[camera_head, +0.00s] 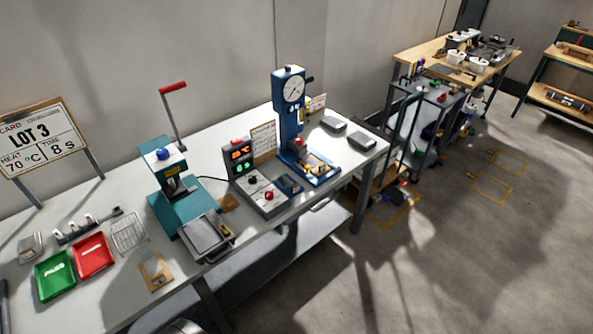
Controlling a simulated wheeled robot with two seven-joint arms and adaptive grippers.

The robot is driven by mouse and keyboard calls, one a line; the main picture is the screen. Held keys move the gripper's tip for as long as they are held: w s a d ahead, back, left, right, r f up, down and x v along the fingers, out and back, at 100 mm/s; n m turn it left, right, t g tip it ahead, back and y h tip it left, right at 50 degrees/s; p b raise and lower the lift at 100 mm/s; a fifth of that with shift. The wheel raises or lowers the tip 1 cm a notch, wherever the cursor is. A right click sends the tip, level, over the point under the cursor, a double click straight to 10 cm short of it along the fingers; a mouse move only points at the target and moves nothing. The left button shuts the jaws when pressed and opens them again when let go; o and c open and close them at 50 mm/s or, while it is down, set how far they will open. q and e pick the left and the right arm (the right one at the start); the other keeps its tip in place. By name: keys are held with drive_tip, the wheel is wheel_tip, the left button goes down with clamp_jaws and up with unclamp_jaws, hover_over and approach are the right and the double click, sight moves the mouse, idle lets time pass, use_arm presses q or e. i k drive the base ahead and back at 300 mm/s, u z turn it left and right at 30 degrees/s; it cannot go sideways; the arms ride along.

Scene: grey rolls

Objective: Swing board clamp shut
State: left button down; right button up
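No part is clearly recognisable as the board clamp at this size. A small tan board (155,271) with a pale piece on it lies near the front edge of the white bench (110,306). A teal press (172,185) with a raised red-handled lever (173,87) stands behind it to the right. A blue stand with a round dial gauge (292,90) is farther right, with a small fixture (312,165) on its base; whether that holds a clamp is too small to tell. Neither gripper shows.
A green tray (55,276), a red tray (93,255) and a wire rack (128,233) are on the bench's left. A grey lidded box (206,237) and a control box (263,195) sit in the middle. A cart (425,95) stands beyond the bench. Open floor lies right.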

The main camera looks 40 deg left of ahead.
sight(306, 167)
drive_tip(key=u, duration=1.6)
